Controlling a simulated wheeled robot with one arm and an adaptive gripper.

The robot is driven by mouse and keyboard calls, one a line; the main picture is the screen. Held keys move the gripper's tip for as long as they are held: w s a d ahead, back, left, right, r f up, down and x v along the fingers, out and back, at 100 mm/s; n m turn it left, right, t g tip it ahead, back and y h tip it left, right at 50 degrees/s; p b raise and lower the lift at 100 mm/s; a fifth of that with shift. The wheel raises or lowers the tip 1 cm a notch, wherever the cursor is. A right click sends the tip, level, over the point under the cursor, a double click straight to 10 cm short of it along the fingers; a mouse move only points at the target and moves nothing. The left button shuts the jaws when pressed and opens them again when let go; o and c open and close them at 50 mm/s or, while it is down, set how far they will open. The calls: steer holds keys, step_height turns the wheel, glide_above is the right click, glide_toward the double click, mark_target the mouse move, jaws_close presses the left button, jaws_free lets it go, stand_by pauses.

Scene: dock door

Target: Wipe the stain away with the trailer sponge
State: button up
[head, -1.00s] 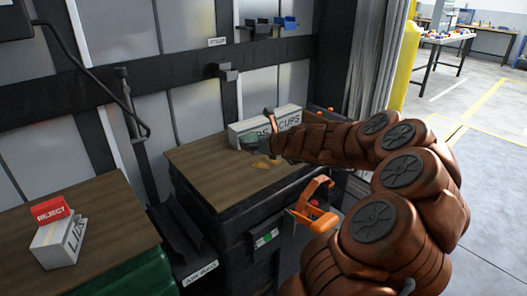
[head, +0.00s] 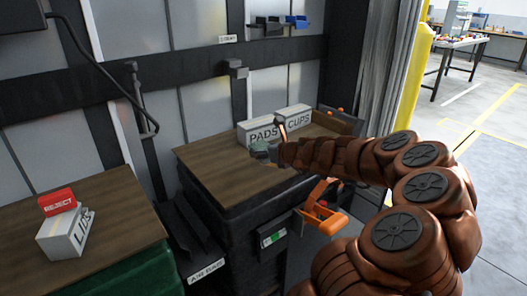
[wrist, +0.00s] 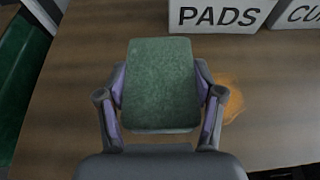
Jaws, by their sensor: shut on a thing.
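A green sponge (wrist: 163,83) is held between the two fingers of my gripper (wrist: 160,108), which is shut on it. In the head view my gripper (head: 265,153) is low over the wooden bench top (head: 215,175), in front of the PADS box. An orange stain (wrist: 233,103) lies on the bench top just right of the sponge in the wrist view, partly behind the right finger. In the head view the stain is mostly or fully hidden by my gripper. I cannot tell whether the sponge touches the wood.
A PADS box (head: 262,136) and a CUPS box (head: 298,120) stand at the back of the bench. An orange clamp-like part (head: 322,212) sticks out at the bench front. A second bench (head: 105,215) at left holds a LIDS box (head: 65,235) and a red REJECT sign (head: 58,201).

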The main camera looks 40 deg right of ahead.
mark_target(269, 165)
step_height(269, 165, down, 3)
steer(key=b, duration=0.3)
steer(key=shift+f, duration=0.15)
steer(key=shift+f+b, duration=0.35)
steer(key=shift+f, duration=0.2)
steer(key=shift+d+r+p, duration=0.35)
steer(key=shift+d+p, duration=0.15)
steer(key=shift+d, duration=0.4)
steer(key=shift+d+f, duration=0.15)
steer(key=shift+d, duration=0.95)
steer(key=shift+s+d+p, duration=0.1)
steer(key=shift+d+p, duration=0.7)
steer(key=shift+d, duration=2.85)
steer(key=shift+f+b, duration=0.3)
steer(key=shift+b, duration=0.4)
steer(key=shift+a+r, duration=0.3)
steer(key=shift+a, duration=0.05)
steer(key=shift+a+f+b, duration=0.1)
steer(key=shift+a+b, duration=0.55)
steer(key=shift+a, duration=4.25)
steer(key=r+p, duration=0.1)
steer(key=a+r+p, duration=0.1)
steer(key=r, duration=0.1)
steer(key=shift+r, duration=0.1)
step_height(269, 165, up, 5)
steer(key=p, duration=0.6)
steer(key=shift+d, duration=0.1)
